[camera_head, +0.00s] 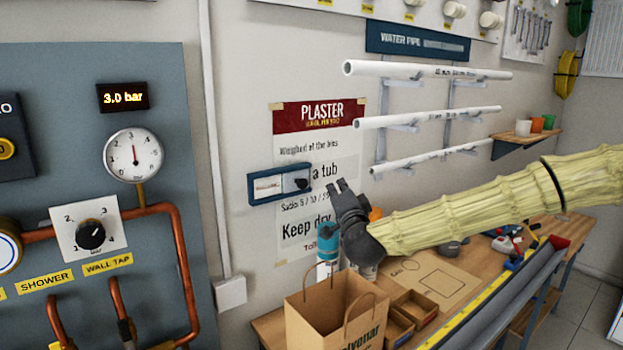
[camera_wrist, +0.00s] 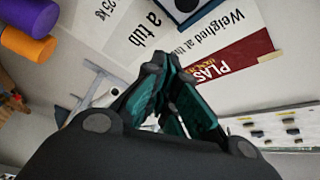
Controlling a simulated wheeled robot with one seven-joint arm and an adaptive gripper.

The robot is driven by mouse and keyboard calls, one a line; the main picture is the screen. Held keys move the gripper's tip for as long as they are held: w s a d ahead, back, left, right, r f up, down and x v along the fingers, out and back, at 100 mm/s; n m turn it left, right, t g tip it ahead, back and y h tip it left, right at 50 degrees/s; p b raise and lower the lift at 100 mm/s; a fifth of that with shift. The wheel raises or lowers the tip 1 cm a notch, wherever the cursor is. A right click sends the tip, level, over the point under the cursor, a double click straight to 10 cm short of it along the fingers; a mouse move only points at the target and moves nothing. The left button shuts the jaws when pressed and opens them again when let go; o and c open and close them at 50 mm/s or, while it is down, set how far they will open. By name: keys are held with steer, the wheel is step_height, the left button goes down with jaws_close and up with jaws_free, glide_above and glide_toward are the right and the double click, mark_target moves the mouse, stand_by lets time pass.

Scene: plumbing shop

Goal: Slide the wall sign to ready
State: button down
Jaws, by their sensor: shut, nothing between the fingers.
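The wall sign (camera_head: 280,184) is a small blue-framed panel fixed on the wall over a plaster poster. A pale window with lettering too small to read shows at its left. A grey slider with a dark knob (camera_head: 302,184) covers its right part. In the wrist view part of the sign (camera_wrist: 192,14) shows at the top edge, cut off by the frame. My gripper (camera_head: 338,187) is shut and empty. In the head view its tips appear to the right of the sign, apart from the knob. The gripper also shows in the wrist view (camera_wrist: 160,62).
The plaster poster (camera_head: 318,113) hangs behind the sign. White pipes (camera_head: 425,70) on wall brackets stick out at the upper right. Below are a paper bag (camera_head: 335,318) and a bench with small boxes (camera_head: 412,308). A gauge panel (camera_head: 60,110) stands left.

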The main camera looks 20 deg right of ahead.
mark_target(300, 183)
steer(key=w+r+p, duration=0.2)
steer(key=w+p, duration=0.3)
steer(key=w, duration=0.4)
steer(key=a, duration=0.1)
steer(key=s+a+f+p, duration=0.1)
steer(key=a+p, duration=0.1)
steer(key=shift+s+f, duration=0.15)
steer(key=shift+f, duration=0.1)
stand_by(0.5)
